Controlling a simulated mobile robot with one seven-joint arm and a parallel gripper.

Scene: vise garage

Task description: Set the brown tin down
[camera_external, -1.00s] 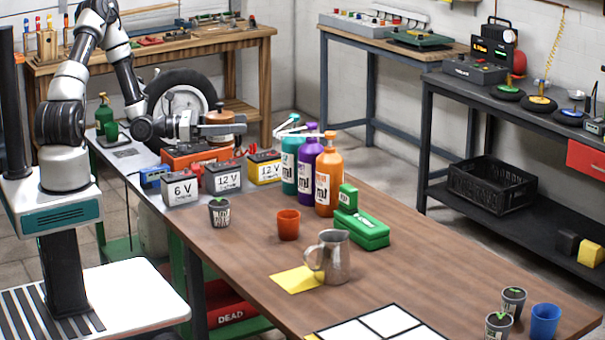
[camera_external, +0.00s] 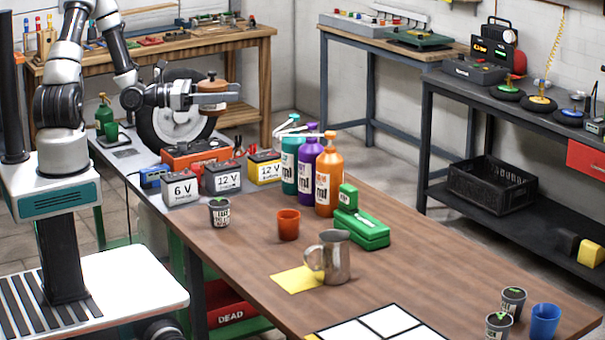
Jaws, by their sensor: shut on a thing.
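The brown tin (camera_external: 212,86) is a small round can with a knob on its lid. It is held upright in the air above the batteries at the far left end of the table. My gripper (camera_external: 214,97) is shut on the tin from the left, around its side. The gripper's far finger is hidden behind the tin. The tin touches nothing below it.
Below the tin stand an orange-red battery (camera_external: 196,153), a 6 V battery (camera_external: 181,189), a 12 V battery (camera_external: 222,178) and a yellow one (camera_external: 265,167). Pump bottles (camera_external: 328,180) stand to the right. The brown tabletop (camera_external: 440,255) has clear room at the right.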

